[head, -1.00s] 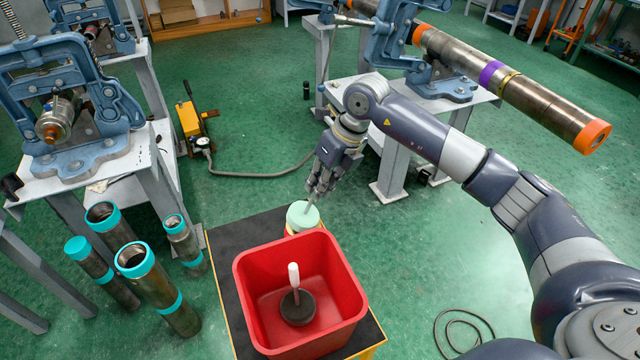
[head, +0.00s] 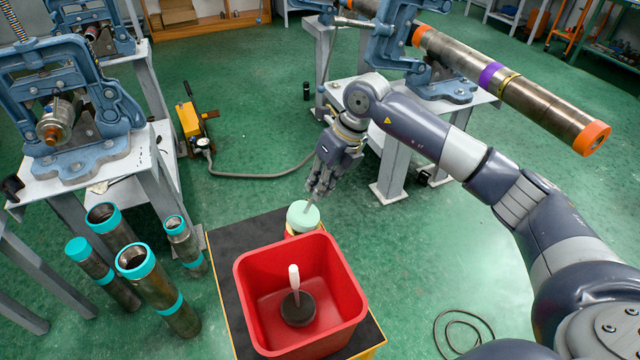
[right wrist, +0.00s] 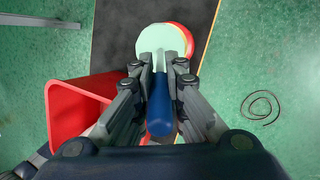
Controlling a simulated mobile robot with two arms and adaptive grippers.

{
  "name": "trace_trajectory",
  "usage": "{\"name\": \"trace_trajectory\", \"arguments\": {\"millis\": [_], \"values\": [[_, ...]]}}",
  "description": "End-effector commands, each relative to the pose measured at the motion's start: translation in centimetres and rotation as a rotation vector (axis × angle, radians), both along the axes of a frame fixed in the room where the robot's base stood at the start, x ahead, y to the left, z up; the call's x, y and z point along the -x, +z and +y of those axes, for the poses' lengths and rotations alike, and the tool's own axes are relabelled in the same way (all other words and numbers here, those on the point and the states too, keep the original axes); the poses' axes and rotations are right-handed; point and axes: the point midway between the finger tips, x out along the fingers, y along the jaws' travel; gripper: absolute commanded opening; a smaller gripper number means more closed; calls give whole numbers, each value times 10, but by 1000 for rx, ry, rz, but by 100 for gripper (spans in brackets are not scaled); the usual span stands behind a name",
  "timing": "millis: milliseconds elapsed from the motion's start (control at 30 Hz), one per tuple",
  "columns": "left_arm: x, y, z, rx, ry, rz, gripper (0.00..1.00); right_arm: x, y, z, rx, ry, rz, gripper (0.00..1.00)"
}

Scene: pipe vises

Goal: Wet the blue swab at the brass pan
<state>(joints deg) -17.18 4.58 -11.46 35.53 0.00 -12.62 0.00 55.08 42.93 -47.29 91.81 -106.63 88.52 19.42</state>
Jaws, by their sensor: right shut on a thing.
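My right gripper (head: 322,182) is shut on the blue handle (right wrist: 160,108) of the swab and points down over the near table. In the right wrist view the handle lies between the fingers. A pale mint disc (head: 303,214) is at the handle's far end, also in the right wrist view (right wrist: 153,40), and looks like the swab's head. It is just behind the red bin, over a red-edged round thing (right wrist: 187,40) that it mostly hides; I cannot tell if they touch. I cannot make out a brass pan. My left gripper is not in view.
The red bin (head: 350,292) stands on a black-topped table (head: 228,244) and holds a black disc (head: 298,309) with a white handle. Several teal-ringed pipes (head: 158,290) stand at left. A long pipe (head: 535,98) lies in a vise at upper right.

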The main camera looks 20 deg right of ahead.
Motion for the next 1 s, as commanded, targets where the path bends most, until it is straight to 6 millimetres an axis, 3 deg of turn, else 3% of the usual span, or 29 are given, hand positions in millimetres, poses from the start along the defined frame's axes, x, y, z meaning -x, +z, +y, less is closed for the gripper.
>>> {"name": "trace_trajectory", "arguments": {"millis": [633,1000], "values": [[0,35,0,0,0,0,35,-1,57,0,-1,0,-4,0],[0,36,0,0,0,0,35,-1,60,0,-2,0,-3,0]]}}
